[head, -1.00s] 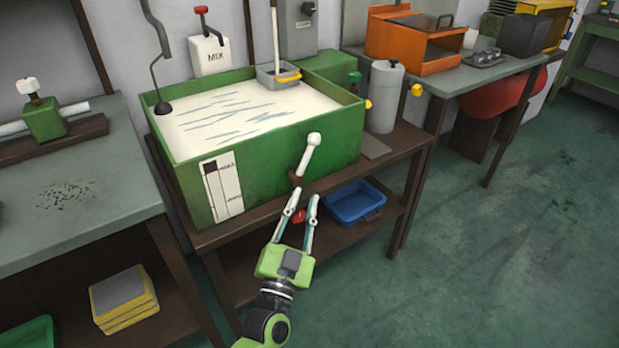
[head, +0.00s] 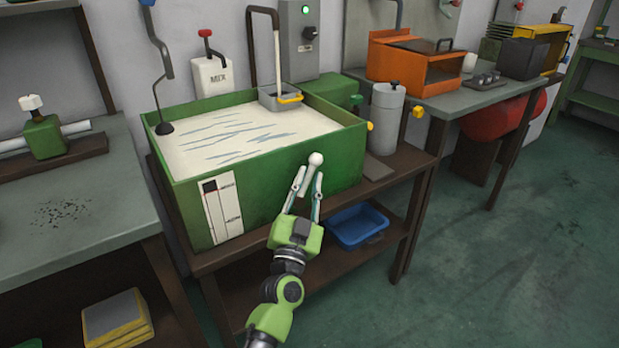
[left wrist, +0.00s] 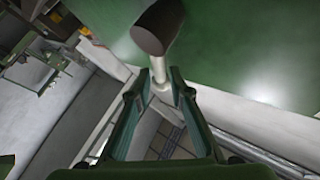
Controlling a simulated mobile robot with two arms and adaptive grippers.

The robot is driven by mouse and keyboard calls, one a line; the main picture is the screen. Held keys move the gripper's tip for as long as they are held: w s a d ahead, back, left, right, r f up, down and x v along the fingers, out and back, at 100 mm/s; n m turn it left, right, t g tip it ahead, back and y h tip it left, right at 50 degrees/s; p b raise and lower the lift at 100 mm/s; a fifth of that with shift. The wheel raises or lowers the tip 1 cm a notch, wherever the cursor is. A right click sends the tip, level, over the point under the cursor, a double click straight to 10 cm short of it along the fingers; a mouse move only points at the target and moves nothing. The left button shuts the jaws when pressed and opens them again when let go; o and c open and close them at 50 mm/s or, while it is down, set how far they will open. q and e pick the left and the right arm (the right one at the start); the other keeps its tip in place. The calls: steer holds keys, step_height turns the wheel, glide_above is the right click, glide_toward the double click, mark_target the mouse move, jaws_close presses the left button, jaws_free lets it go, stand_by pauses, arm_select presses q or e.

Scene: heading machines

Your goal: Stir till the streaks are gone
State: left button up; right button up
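A green tank (head: 330,152) holds pale liquid (head: 225,150) with several blue-grey streaks on its surface. A dark paddle on a bent rod (head: 160,100) dips in at the back left. A white-knobbed lever (head: 316,158) is on the tank's front; its lower part is hidden by my gripper. My left gripper (head: 309,180) is open at the lever, its fingers on either side. In the left wrist view the white lever rod (left wrist: 160,69) runs from a dark brown pivot (left wrist: 158,26) to between the fingertips (left wrist: 161,76); contact is unclear. My right gripper is not in view.
A grey control box (head: 303,48) shows a green light. A grey canister (head: 386,120) stands right of the tank, and a blue tray (head: 357,226) sits below. The floor at right is clear.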

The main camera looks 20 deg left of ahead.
arm_select(q)
steer(key=shift+w+a+r, duration=0.1)
steer(key=shift+w+r, duration=0.1)
steer(key=shift+w, duration=0.35)
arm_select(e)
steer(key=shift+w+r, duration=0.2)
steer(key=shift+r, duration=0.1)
arm_select(q)
jaws_close()
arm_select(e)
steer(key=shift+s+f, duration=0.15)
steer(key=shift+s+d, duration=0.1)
